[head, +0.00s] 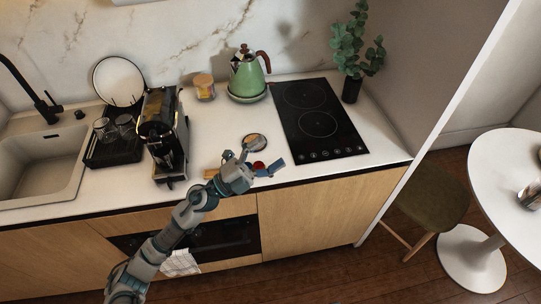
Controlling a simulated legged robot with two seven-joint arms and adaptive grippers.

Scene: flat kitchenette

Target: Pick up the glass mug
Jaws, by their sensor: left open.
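Clear glass vessels (124,121) stand in the black dish rack (112,152) at the left; I cannot tell whether one is a mug. A small round item with a dark rim (256,140) sits on the counter right by my left gripper; it is too small to tell whether it is the glass mug. My left gripper (264,158) is open over the counter's front edge, with its fingers spread toward the right. A small red thing (259,167) shows between the fingers, partly hidden. My right gripper is not in view.
A coffee machine (163,130) stands left of my gripper. A green kettle (247,75) and a lidded jar (204,87) stand at the back. The black cooktop (318,122) lies to the right. White counter (215,130) is free behind my gripper.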

